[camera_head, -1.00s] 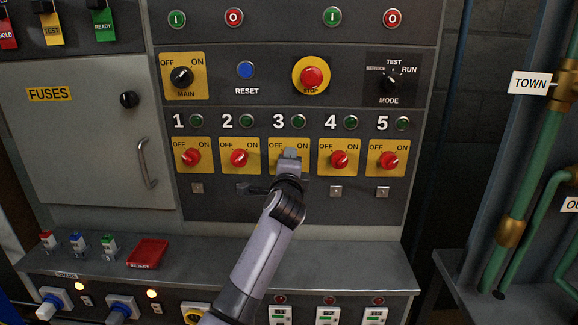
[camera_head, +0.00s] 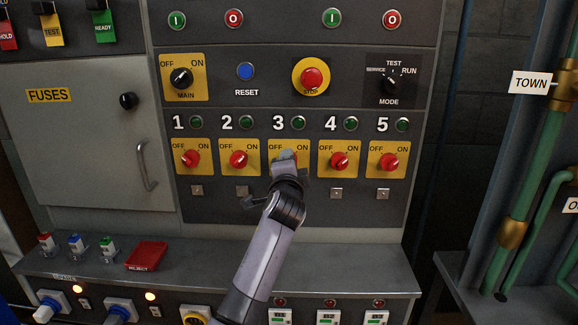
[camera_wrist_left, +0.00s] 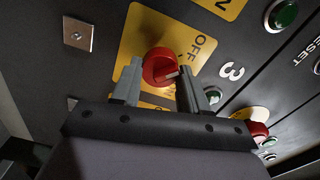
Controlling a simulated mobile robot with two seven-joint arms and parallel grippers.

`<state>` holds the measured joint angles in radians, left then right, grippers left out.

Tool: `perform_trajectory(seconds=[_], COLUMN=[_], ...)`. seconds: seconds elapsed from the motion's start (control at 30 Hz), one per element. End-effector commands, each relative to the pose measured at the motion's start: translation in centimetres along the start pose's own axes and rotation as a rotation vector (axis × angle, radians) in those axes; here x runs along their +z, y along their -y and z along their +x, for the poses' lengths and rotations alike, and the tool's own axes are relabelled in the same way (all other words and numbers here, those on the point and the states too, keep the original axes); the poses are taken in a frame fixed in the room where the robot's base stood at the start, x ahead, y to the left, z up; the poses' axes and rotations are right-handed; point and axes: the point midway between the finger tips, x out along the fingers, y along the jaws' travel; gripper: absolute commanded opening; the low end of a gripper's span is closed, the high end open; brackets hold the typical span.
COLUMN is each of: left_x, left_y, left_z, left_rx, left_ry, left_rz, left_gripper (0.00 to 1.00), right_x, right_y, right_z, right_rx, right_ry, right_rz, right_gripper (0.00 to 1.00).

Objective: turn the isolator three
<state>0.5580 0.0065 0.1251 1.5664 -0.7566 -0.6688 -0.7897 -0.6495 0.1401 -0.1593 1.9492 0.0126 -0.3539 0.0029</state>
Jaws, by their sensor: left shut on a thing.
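Isolator three is a red rotary knob on a yellow plate (camera_head: 302,170) under the number 3, in the middle of a row of five. In the head view my left gripper (camera_head: 287,158) is in front of it and hides most of the knob. In the left wrist view the red knob (camera_wrist_left: 160,66) sits between the two grey fingers of my left gripper (camera_wrist_left: 160,85), which is shut on it. The knob's pale pointer mark is at its right side there, near the word OFF. My right gripper is not in view.
Isolators two (camera_head: 239,159) and four (camera_head: 339,161) are close on either side. A red STOP button (camera_head: 311,77) and a blue RESET button (camera_head: 246,71) are above.

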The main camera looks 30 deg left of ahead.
Motion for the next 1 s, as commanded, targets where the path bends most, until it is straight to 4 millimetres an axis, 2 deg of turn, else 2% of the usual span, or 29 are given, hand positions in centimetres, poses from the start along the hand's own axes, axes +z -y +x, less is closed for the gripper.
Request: perform_trajectory(seconds=[0.1, 0.13, 0.2, 0.57, 0.67, 1.0], left_x=[0.0, 0.0, 0.0, 0.0, 0.0, 0.0], left_y=[-0.1, -0.1, -0.1, -0.1, -0.1, -0.2], left_z=[0.0, 0.0, 0.0, -0.3, -1.0, -5.2], left_rx=[0.003, 0.003, 0.003, 0.001, 0.000, 0.002], left_ry=[0.000, 0.000, 0.000, 0.000, -0.001, -0.001], left_rz=[-0.004, -0.004, -0.004, -0.001, -0.001, -0.003], left_gripper=[0.13, 0.50, 0.69, 0.69, 0.69, 0.69], right_x=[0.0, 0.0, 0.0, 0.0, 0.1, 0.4], right_y=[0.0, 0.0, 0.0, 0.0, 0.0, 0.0], right_z=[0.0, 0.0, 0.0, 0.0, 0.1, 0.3], right_rx=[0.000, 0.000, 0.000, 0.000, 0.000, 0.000], right_ry=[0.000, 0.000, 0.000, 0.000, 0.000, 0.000], right_rz=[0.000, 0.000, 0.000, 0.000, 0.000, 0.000], right_gripper=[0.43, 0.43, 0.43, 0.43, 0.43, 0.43])
